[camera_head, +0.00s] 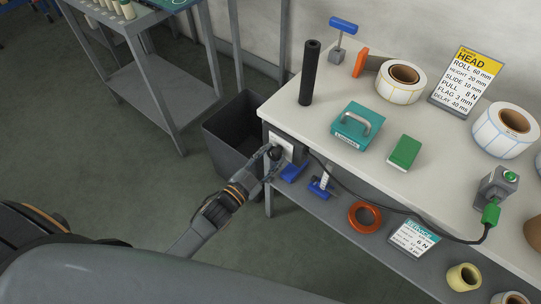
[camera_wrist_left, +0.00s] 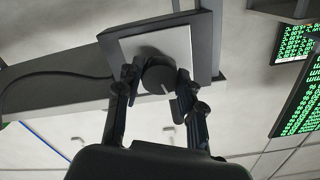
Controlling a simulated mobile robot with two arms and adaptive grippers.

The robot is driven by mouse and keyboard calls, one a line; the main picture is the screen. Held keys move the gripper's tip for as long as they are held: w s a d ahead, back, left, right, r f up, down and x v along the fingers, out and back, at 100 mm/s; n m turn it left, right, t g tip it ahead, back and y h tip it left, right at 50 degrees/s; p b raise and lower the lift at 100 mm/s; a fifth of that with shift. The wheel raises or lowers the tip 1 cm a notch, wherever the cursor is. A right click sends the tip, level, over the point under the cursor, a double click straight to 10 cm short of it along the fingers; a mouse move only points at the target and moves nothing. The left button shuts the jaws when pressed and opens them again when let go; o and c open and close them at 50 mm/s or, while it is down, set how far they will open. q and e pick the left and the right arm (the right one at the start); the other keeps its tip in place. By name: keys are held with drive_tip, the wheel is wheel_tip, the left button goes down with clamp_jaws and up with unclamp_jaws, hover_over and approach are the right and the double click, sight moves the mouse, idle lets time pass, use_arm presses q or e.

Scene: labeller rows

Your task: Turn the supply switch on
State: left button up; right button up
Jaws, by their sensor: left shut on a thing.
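The supply switch is a dark round knob (camera_wrist_left: 158,77) on a pale square plate (camera_wrist_left: 165,43) with a dark surround. In the head view the plate (camera_head: 287,146) is on the near left end of the workbench, below its top. My left gripper (camera_head: 271,155) reaches it from the lower left. In the left wrist view its two fingers (camera_wrist_left: 157,88) stand on either side of the knob and are shut on it. A short light mark shows on the knob's face. In the head view the fingers partly hide the knob. My right gripper is not in view.
A black cable (camera_head: 375,203) runs from beside the switch to a green plug (camera_head: 491,214). A dark bin (camera_head: 238,125) stands left of the bench. The bench top (camera_head: 320,140) carries label rolls, a teal block and a green block. The lower shelf holds several small items.

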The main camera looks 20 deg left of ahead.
use_arm(q)
drive_tip(key=m, duration=0.6)
drive_tip(key=shift+m, duration=0.3)
drive_tip(key=m+b, duration=0.1)
drive_tip(key=m, duration=0.4)
drive_tip(key=shift+m+b, duration=0.3)
drive_tip(key=shift+m, duration=0.1)
drive_tip(key=o, duration=1.2)
drive_tip(key=v, duration=1.2)
